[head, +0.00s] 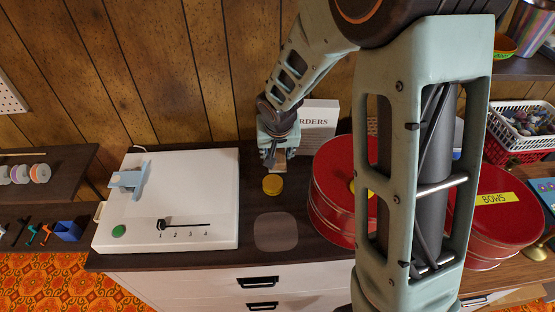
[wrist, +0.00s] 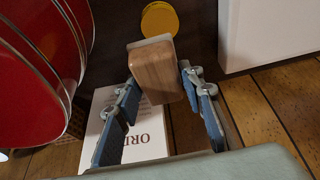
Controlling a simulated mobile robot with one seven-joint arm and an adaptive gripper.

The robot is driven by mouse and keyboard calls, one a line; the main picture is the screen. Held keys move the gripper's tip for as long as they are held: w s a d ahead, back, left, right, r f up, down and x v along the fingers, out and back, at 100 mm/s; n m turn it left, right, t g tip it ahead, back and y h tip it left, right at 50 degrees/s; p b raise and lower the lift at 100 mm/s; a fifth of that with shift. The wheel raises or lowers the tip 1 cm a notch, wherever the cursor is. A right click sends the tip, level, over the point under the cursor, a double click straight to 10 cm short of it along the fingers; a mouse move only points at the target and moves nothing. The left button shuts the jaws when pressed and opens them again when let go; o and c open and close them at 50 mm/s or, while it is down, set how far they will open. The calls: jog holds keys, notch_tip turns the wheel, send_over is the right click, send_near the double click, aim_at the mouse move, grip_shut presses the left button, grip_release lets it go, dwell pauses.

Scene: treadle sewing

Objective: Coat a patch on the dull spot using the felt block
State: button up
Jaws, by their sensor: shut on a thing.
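The felt block (wrist: 152,74) is a wooden block with a pale layer on its far end. My gripper (wrist: 160,80) is shut on it, with a finger on each side. In the head view the block (head: 280,163) hangs under my gripper (head: 275,157), just behind a round yellow tin or cake (head: 272,186). The yellow round also shows in the wrist view (wrist: 160,19), beyond the block's pale end. A gap between them cannot be judged. The dull spot (head: 275,231) is a greyish rounded patch on the dark top, in front of the yellow round.
A white machine (head: 200,185) with a slider stands left of the spot. Red round tins (head: 330,180) stand close on the right. A white "ORDERS" card or box (head: 318,120) is behind. My arm link covers part of the right side. The top around the dull spot is clear.

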aim_at(273, 179)
jog(key=f+b, duration=0.1)
jog(key=a+f+b, duration=0.1)
jog(key=f, duration=0.1)
jog(key=shift+a, duration=0.15)
jog(key=shift+f+b, duration=2.25)
jog(key=shift+f, duration=0.55)
jog(key=shift+f+b, duration=0.55)
jog(key=shift+b, duration=0.3)
jog(key=shift+r, duration=0.1)
dwell(0.3)
jog(key=shift+r+p, duration=2.5)
jog(key=shift+r, duration=1)
jog(key=shift+f, duration=0.1)
